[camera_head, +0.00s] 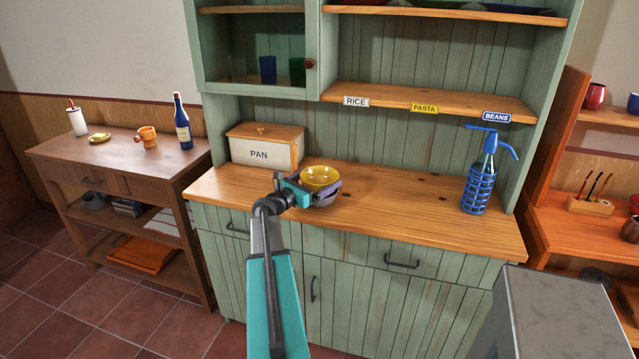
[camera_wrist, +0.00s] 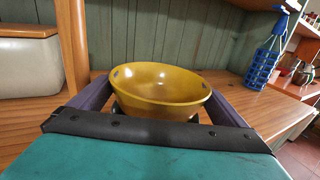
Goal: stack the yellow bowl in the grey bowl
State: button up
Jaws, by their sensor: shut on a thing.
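The yellow bowl (camera_head: 320,176) is upright, just above the wooden counter of the green cupboard. It fills the middle of the wrist view (camera_wrist: 160,84). My gripper (camera_head: 319,187) is shut on it, with one dark finger on each side of the bowl in the wrist view. A dark grey-purple shape shows under and around the yellow bowl in the head view. I cannot tell how much of it is the grey bowl and how much is my fingers. A dark edge also shows just below the yellow bowl in the wrist view.
A bread box marked PAN (camera_head: 263,150) stands left on the counter (camera_head: 400,212). A blue siphon bottle (camera_head: 481,178) stands at its right end. The counter between bowl and bottle is clear. A labelled shelf (camera_head: 430,103) hangs above. A side table (camera_head: 110,158) stands left.

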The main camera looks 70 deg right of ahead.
aim_at(327, 182)
jog(key=shift+f, duration=0.85)
jog(key=shift+f, duration=0.6)
jog(key=o, duration=0.9)
jog(key=shift+f+b, duration=0.1)
jog(key=shift+b, duration=0.2)
jog(key=shift+r+p, duration=0.45)
jog(key=shift+r, duration=0.15)
jog(key=shift+b+v, duration=1.2)
jog(key=shift+v, duration=4.8)
